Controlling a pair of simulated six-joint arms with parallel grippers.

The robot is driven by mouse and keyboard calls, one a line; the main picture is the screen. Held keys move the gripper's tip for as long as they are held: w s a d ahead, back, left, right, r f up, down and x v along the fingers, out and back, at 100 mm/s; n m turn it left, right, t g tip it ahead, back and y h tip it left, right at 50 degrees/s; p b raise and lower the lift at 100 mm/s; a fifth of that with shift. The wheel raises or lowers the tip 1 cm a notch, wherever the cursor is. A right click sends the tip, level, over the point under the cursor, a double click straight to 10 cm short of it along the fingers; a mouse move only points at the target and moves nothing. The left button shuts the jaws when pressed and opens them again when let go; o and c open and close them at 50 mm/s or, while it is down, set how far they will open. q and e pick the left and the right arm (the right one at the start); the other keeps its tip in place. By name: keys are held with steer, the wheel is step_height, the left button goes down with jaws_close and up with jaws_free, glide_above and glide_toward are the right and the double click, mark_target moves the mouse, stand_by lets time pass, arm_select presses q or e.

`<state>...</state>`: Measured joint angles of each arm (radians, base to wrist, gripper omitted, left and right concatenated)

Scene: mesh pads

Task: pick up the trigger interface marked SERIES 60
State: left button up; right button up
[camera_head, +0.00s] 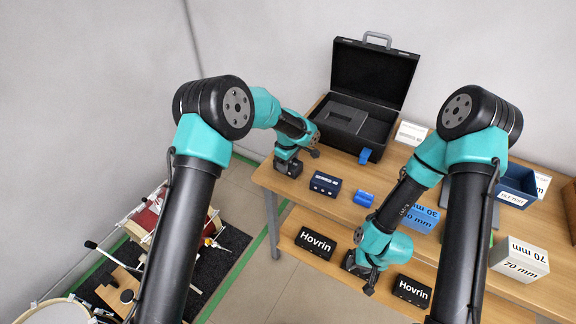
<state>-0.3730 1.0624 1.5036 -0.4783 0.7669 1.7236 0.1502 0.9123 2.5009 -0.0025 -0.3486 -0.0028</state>
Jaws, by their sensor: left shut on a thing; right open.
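My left gripper (288,164) is shut on a small dark box at the left end of the wooden table (290,190); the gripper hides much of it and no marking is readable. A dark blue box (325,184) with small light marks lies on the table to the right of that gripper. Two black boxes marked Hovrin lie on the lower shelf, one at the left (315,242) and one at the right (411,290). I cannot read SERIES 60 on any of them. My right gripper (358,268) is open and empty, over the shelf between the Hovrin boxes.
An open black case (350,128) stands at the back, its lid up. A small blue object (364,198) lies near the table's middle. A blue bin (518,188) and a white box marked 70 mm (520,260) are at the right. Drums (150,215) stand on the floor left.

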arm_select(q)
steer(key=shift+r, duration=0.1)
steer(key=shift+r, duration=0.4)
step_height(320, 180, up, 3)
steer(key=shift+f, duration=0.1)
steer(key=s+r, duration=0.1)
steer(key=s, duration=1.5)
